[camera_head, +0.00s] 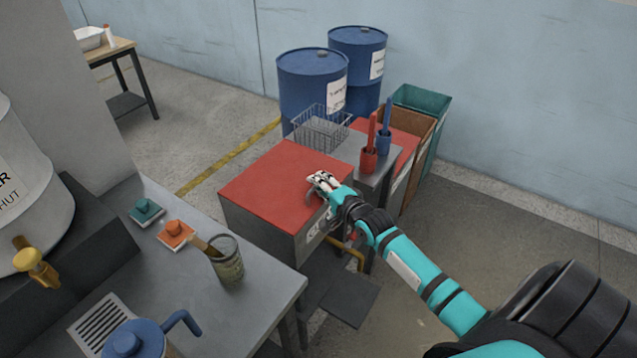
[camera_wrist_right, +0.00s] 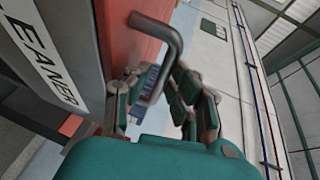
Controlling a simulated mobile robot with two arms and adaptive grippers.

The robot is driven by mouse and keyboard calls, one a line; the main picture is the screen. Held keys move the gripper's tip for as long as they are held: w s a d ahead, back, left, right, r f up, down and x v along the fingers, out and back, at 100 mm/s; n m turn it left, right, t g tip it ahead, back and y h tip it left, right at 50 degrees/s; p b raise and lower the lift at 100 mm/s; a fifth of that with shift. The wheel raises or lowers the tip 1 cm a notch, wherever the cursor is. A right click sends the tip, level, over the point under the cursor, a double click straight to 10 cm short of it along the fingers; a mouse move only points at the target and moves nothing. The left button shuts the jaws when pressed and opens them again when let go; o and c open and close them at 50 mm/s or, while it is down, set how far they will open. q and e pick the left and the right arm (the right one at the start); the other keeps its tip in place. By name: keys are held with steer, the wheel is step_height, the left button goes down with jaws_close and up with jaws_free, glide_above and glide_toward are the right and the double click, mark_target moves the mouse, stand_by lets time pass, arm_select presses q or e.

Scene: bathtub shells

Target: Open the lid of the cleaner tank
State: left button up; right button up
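The cleaner tank (camera_head: 255,222) is a grey box with a flat red lid (camera_head: 272,180), which lies shut on it. In the right wrist view its white label (camera_wrist_right: 42,60) reads "CLEANER", and the red lid (camera_wrist_right: 135,45) shows beside it. A grey bar handle (camera_wrist_right: 172,45) sticks out from the lid's edge. My right gripper (camera_head: 318,186) is at the right front edge of the lid. In the wrist view its fingers (camera_wrist_right: 160,95) are apart, with the handle between them. Whether they touch it cannot be told. My left gripper is not in view.
Beside the tank stand a wire basket (camera_head: 320,127), a red cup (camera_head: 369,160) and a blue cup (camera_head: 384,143) with handles in them. Blue drums (camera_head: 310,80) stand behind. A grey bench (camera_head: 190,290) with a jar (camera_head: 227,262) is at the front left.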

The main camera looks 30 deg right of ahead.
steer(key=shift+w, duration=0.3)
jaws_close()
steer(key=shift+f, duration=0.1)
